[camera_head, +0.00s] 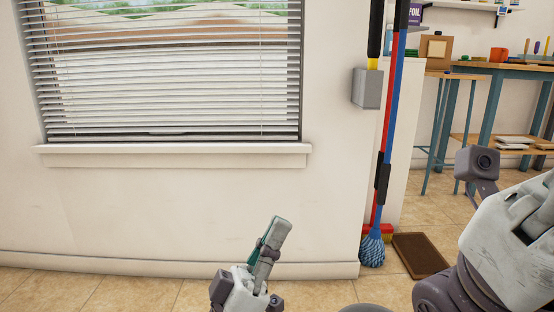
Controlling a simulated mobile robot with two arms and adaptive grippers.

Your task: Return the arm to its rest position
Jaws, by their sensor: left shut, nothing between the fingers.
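My left gripper (272,240) shows at the bottom middle, pointing up in front of the bare wall. Its fingers are together with nothing between them. Part of my right arm (510,250) fills the lower right, and its fingers do not show. A mop with a blue pole and blue-white strands (372,249) stands upright at the wall's corner, to the right of my left gripper and apart from it.
A red broom (387,231) stands beside the mop, near a grey wall box (367,88). A brown mat (420,254) lies on the tiled floor. A window sill (175,149) juts out at left. A workbench (497,68) stands at the back right.

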